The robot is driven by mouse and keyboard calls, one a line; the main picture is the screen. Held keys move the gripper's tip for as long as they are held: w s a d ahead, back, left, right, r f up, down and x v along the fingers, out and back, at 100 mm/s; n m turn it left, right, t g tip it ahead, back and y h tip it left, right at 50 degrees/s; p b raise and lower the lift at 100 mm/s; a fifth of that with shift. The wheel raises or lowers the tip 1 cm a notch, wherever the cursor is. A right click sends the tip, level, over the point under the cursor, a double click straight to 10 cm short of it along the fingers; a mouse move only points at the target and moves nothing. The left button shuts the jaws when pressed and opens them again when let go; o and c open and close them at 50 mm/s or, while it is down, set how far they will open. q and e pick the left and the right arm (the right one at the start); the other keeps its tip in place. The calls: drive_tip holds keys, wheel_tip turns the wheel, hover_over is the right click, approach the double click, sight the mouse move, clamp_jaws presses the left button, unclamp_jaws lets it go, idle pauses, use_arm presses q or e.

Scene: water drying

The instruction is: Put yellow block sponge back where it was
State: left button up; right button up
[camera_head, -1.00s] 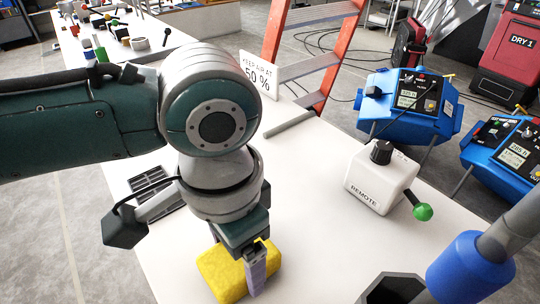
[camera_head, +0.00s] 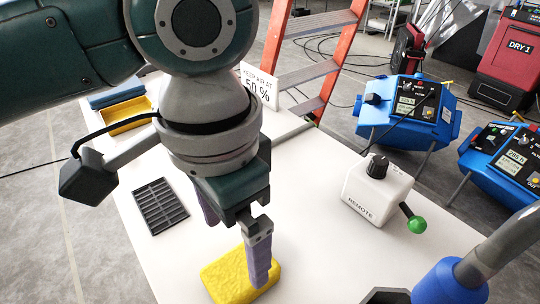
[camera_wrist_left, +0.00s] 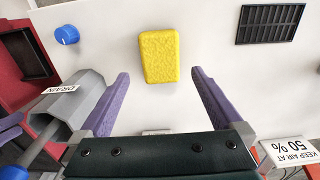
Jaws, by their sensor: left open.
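The yellow block sponge (camera_head: 238,278) lies flat on the white table near its front, below my left gripper in the head view. My left gripper (camera_head: 235,247) is open, with its purple fingers apart and nothing between them. In the left wrist view the sponge (camera_wrist_left: 159,56) lies ahead of the fingertips, between their lines and apart from both. The far finger is partly hidden in the head view.
A dark slotted rack (camera_head: 160,206) lies left of the sponge. A white REMOTE box (camera_head: 376,190) with a green-knobbed lever stands to the right. A grey DRAIN-labelled funnel (camera_wrist_left: 68,103) is beside the left finger. A "50 %" sign (camera_head: 260,85) stands farther back. Bare table surrounds the sponge.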

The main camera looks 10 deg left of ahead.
use_arm(q)
wheel_tip(320, 180, up, 4)
drive_tip(key=s+d+f+n+t+h, duration=0.1)
drive_tip(key=s+d+f+t+h, duration=0.1)
drive_tip(key=s+d+h, duration=0.3)
drive_tip(key=s+a+f+n+y, duration=0.1)
drive_tip(key=s+a+n+y, duration=0.1)
drive_tip(key=a, duration=0.5)
drive_tip(key=s+a+n+t+y, duration=0.1)
drive_tip(key=s+a+n+y, duration=0.1)
drive_tip(key=s+a, duration=0.3)
drive_tip(key=shift+a+f+n+t+y+p, duration=0.3)
drive_tip(key=shift+a+f+y, duration=0.1)
drive_tip(key=shift+a, duration=0.75)
